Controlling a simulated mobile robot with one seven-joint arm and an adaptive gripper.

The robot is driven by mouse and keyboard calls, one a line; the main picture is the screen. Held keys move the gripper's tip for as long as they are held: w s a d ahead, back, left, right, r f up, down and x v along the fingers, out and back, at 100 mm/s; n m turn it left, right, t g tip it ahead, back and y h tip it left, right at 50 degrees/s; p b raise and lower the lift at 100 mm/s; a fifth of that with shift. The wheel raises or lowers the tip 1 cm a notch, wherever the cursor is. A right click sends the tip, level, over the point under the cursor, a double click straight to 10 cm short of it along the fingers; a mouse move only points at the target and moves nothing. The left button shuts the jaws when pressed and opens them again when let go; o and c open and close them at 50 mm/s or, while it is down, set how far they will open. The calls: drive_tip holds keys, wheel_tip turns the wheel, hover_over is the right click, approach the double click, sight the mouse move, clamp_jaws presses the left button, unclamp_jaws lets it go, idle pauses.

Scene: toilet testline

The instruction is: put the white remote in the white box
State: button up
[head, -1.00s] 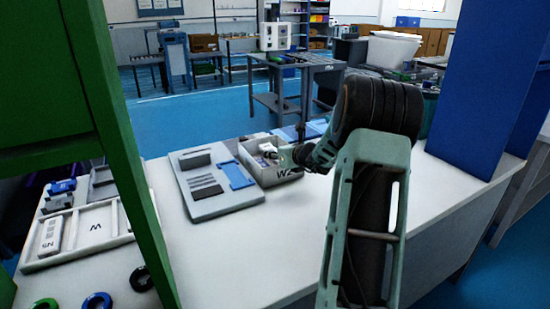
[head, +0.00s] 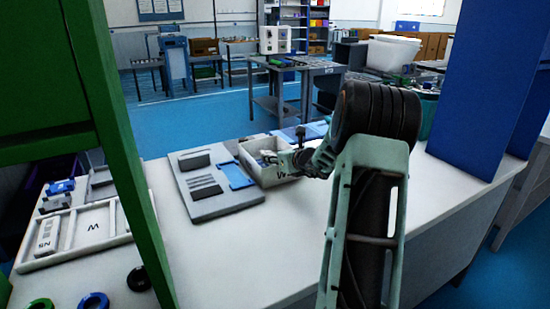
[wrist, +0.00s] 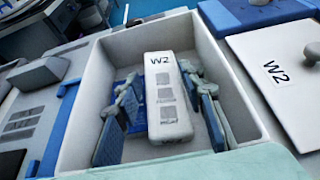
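The white remote (wrist: 168,97), marked W2 with several grey buttons, lies inside the white box (wrist: 238,90) in the wrist view. In the head view, the box (head: 250,166) stands at the back of the white table, and my arm partly covers it. My gripper (wrist: 160,105) reaches into the box with its blue-padded fingers spread on either side of the remote. Gaps show between the fingers and the remote, so it is open. In the head view my gripper (head: 280,160) is at the box, with its fingertips hard to make out.
A grey panel (head: 212,205) with dark slots lies left of the box. A white W2 lid (wrist: 290,75) with a knob lies right of it in the wrist view. A white divided tray (head: 75,235) is at the left. A green post (head: 130,170) and blue post (head: 490,80) flank the table.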

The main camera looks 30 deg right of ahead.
drive_tip(key=shift+o, duration=1.1)
drive_tip(key=shift+s+f, duration=0.1)
drive_tip(key=shift+f, duration=0.2)
drive_tip(key=shift+a, duration=0.1)
drive_tip(key=shift+r, duration=0.1)
drive_tip(key=shift+r+p, duration=0.65)
drive_tip(key=shift+p, duration=0.2)
drive_tip(key=p+v, duration=0.1)
drive_tip(key=v, duration=1.1)
drive_tip(key=shift+r, duration=0.1)
